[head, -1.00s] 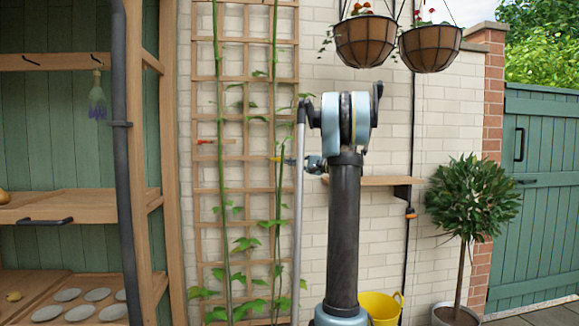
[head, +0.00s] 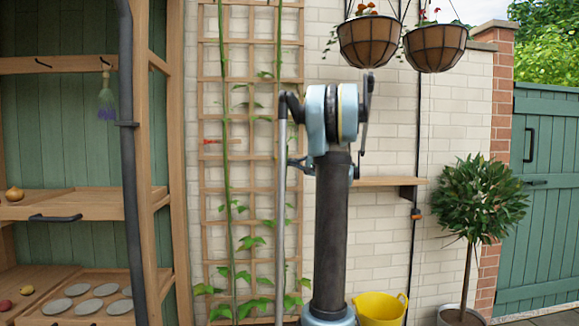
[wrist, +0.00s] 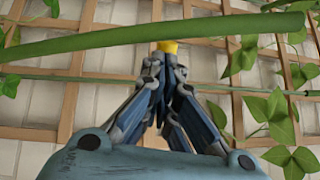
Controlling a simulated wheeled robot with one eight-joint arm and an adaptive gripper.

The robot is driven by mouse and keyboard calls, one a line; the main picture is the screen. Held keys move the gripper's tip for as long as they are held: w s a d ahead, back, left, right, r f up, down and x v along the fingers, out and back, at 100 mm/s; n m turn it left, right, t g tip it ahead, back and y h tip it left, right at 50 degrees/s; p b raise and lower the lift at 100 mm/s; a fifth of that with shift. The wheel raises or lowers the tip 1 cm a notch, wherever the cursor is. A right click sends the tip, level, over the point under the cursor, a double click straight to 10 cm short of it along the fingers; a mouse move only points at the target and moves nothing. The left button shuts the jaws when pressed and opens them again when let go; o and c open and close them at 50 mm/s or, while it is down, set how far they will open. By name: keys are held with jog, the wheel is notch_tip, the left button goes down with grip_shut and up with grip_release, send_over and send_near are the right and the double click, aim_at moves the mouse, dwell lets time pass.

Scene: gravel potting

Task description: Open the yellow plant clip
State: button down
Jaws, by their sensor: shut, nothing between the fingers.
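The yellow plant clip (wrist: 167,46) shows in the wrist view as a small yellow piece just beyond my fingertips, below a thick green stem (wrist: 150,38). I cannot tell whether my fingertips touch it. My gripper (wrist: 163,77) is shut with nothing held, its blue fingers pointing at the clip. In the head view my arm hides the yellow clip and most of my gripper. The wooden trellis (head: 241,77) stands behind with climbing plants on it.
A red clip (head: 222,141) is on the trellis further left. A wooden wall shelf (head: 380,182), a yellow bucket (head: 380,308) and a potted tree (head: 472,200) are to the right. Hanging baskets (head: 375,43) are above. A shelving unit (head: 95,205) stands left.

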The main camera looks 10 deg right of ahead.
jog(key=v, duration=1.3)
jog(key=shift+w+d, duration=0.3)
jog(key=shift+f, duration=0.1)
jog(key=s+a+f+n+g+h, duration=0.45)
jog(key=s+a+f+g, duration=0.35)
jog(key=s+a+f, duration=1.15)
jog(key=s+d+f+n+g+h, duration=0.1)
jog(key=s+d+f+n+h, duration=0.1)
jog(key=s+f, duration=0.7)
jog(key=s+d+f+n+g+h, duration=0.2)
jog(key=s+f+n+h, duration=0.2)
jog(key=s+f, duration=0.6)
jog(key=s+h, duration=0.2)
jog(key=s, duration=0.2)
jog(key=shift+g, duration=0.3)
